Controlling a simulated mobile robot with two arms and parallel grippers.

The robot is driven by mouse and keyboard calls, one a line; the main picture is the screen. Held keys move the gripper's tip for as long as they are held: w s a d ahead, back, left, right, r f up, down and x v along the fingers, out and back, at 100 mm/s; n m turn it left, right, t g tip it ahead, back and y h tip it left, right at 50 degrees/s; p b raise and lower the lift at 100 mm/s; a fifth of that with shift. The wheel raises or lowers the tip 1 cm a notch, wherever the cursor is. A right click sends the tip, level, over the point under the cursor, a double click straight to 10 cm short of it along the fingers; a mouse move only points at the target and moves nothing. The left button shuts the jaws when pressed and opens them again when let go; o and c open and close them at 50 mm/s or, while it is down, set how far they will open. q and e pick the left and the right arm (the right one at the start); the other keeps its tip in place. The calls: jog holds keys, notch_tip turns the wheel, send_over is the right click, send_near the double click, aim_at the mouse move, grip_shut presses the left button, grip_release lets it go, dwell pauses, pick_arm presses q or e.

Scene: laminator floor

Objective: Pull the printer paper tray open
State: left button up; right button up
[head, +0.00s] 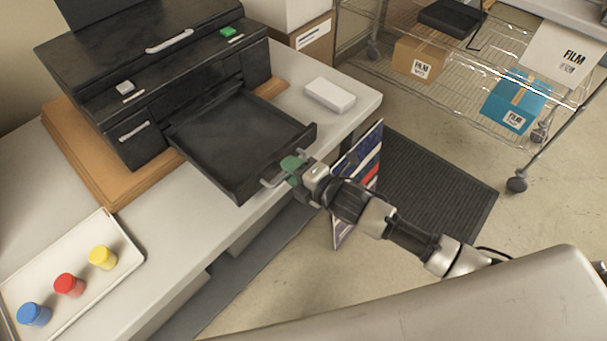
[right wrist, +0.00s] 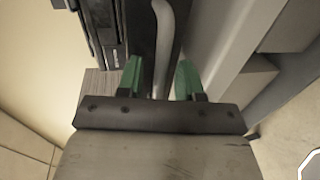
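The black printer (head: 165,70) stands on a wooden board at the upper left of the head view. Its black paper tray (head: 240,140) is pulled far out and reaches past the front edge of the counter. A metal bar handle (head: 268,183) is on the tray's front. My right gripper (head: 292,167) is at the handle. In the right wrist view the handle (right wrist: 163,45) runs between its two green fingertips (right wrist: 160,80), which stand apart with visible gaps beside the bar, so the gripper looks open around it. The left gripper is not in view.
A white tray (head: 125,238) with blue, red and yellow jars lies on the counter at the lower left. A white box (head: 329,95) lies right of the paper tray. A dark mat (head: 435,185) and a wire rack (head: 450,85) with boxes are beyond.

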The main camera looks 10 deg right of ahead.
jog(key=b+v, duration=0.2)
jog(key=v, duration=0.8)
jog(key=shift+s, duration=0.2)
jog(key=shift+d, duration=0.1)
jog(key=w+d+f+m+g+h, duration=0.1)
jog(key=d+f+m+h, duration=0.2)
jog(key=f, duration=0.5)
jog(key=w+d+f+m+h, duration=0.1)
jog(key=d+f+m, duration=0.3)
jog(key=f, duration=0.4)
jog(key=s+d+f+m+g+h+b, duration=0.1)
jog(key=s+d+f+m+g+h, duration=0.2)
jog(key=f, duration=0.5)
jog(key=s+d+f+m+h, duration=0.1)
jog(key=s+d+f+m, duration=0.1)
jog(key=s+f+m, duration=0.45)
jog(key=s+f+m+g, duration=0.2)
jog(key=s+f, duration=0.4)
jog(key=s, duration=0.3)
jog(key=s+a+f+m+g, duration=0.1)
jog(key=s+f+m+g, duration=0.1)
jog(key=s+f, duration=0.4)
jog(key=s+a+f+m+g+h, duration=0.1)
jog(key=s+f, duration=0.5)
jog(key=s, duration=0.6)
jog(key=m+g, duration=0.1)
jog(key=g, duration=0.1)
jog(key=shift+s+a+f+g+b, duration=0.25)
jog(key=shift+s+f+g+b, duration=0.05)
jog(key=shift+s, duration=0.1)
